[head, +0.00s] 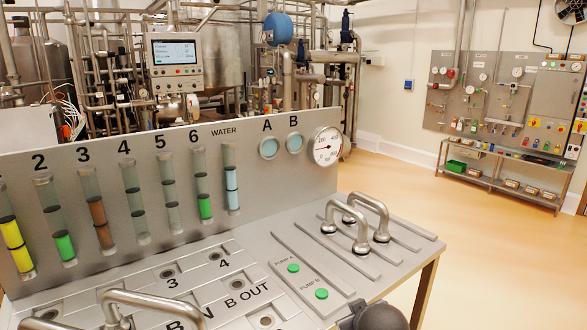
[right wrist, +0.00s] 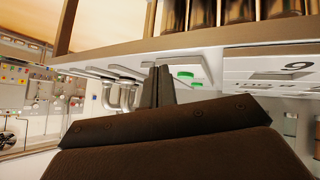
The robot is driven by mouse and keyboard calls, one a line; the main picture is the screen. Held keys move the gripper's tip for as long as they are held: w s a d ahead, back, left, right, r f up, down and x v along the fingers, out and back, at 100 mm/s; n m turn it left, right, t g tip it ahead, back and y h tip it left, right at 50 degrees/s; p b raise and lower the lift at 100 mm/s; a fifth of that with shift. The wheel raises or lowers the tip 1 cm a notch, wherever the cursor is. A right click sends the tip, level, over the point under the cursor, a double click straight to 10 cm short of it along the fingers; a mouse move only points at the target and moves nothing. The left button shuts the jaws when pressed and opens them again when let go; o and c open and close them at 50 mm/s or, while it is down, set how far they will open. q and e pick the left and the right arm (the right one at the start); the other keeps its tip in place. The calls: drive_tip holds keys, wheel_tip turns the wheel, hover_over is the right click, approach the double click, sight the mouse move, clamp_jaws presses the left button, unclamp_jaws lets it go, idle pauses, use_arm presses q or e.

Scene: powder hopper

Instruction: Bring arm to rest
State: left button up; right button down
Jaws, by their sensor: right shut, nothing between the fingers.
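My right gripper (right wrist: 160,87) shows in the right wrist view with its dark fingers together and empty. The tips appear close to the bench edge, near the two green pump buttons (right wrist: 186,75); whether they touch anything I cannot tell. In the head view only a dark rounded part, apparently of my right arm, shows at the bottom edge; the fingers are hidden there. My left gripper is in neither view. The bench panel (head: 240,245) carries green buttons for pump A (head: 293,268) and pump B (head: 321,293).
Two U-shaped metal handles (head: 372,212) rise from slotted rails at the bench's right. Another bent tube (head: 150,299) stands at the front left. An upright panel (head: 105,150) with coloured tubes and a gauge (head: 327,146) bounds the back. Open floor (head: 480,240) lies to the right.

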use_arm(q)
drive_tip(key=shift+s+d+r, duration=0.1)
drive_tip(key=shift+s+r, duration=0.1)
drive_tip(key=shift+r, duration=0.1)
use_arm(e)
drive_tip(key=s+f+m+g, duration=0.1)
drive_tip(key=s+f+g, duration=0.3)
drive_tip(key=s+f, duration=0.8)
drive_tip(key=s+f+m+g+y, duration=0.1)
drive_tip(key=s+f+g, duration=0.2)
drive_tip(key=s+f, duration=1)
drive_tip(key=s, duration=0.6)
drive_tip(key=shift+s+d+f+m+g, duration=0.3)
drive_tip(key=shift+s+d+g, duration=0.05)
drive_tip(key=shift+s+g, duration=0.05)
